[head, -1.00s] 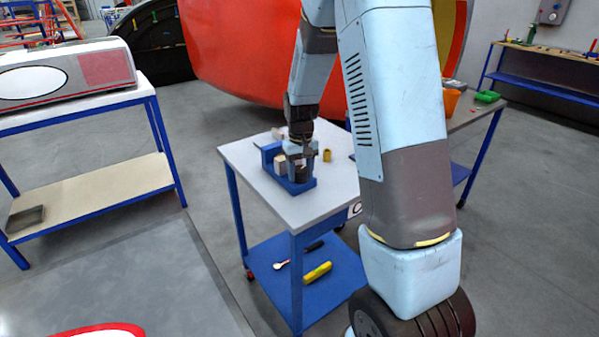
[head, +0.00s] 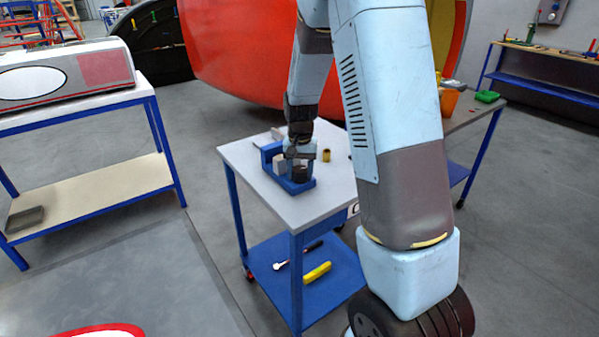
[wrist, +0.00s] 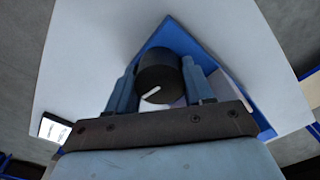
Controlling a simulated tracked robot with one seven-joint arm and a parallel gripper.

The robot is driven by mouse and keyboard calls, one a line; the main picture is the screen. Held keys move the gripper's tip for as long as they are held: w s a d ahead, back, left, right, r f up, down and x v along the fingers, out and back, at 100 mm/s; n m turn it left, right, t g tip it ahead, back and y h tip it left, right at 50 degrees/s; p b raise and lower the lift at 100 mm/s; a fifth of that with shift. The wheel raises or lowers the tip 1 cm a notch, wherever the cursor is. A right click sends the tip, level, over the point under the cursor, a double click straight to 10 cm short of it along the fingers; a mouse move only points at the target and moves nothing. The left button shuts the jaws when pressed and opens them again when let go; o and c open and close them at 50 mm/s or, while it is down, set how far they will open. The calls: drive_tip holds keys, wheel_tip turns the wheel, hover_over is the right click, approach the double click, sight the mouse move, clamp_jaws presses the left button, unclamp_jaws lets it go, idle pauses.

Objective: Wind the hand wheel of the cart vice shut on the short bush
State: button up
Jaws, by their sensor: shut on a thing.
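The blue cart vice (head: 298,186) stands on the pale top of the cart. Its dark round hand wheel (head: 301,173) is at the near right end of the vice. My gripper (head: 300,157) reaches down over the wheel. In the wrist view the hand wheel (wrist: 158,80), with a white mark on its face, sits between the two fingers of my gripper (wrist: 158,68), which is shut on it. A pale block (head: 280,161) shows at the vice. A small brass-coloured bush (head: 326,155) stands apart on the cart top; I cannot tell whether a bush is between the jaws.
The cart's lower blue shelf (head: 285,303) holds a yellow tool (head: 317,271) and a screwdriver-like tool (head: 285,265). A bench (head: 150,95) with a train model is at left. Another bench with an orange container (head: 449,100) stands behind my arm. Floor is clear at left of the cart.

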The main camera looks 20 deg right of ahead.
sight(300, 168)
drive_tip(key=o, duration=0.7)
drive_tip(key=shift+o, duration=0.2)
drive_tip(key=shift+r, duration=0.15)
wheel_tip(300, 168, up, 14)
drive_tip(key=shift+f, duration=0.25)
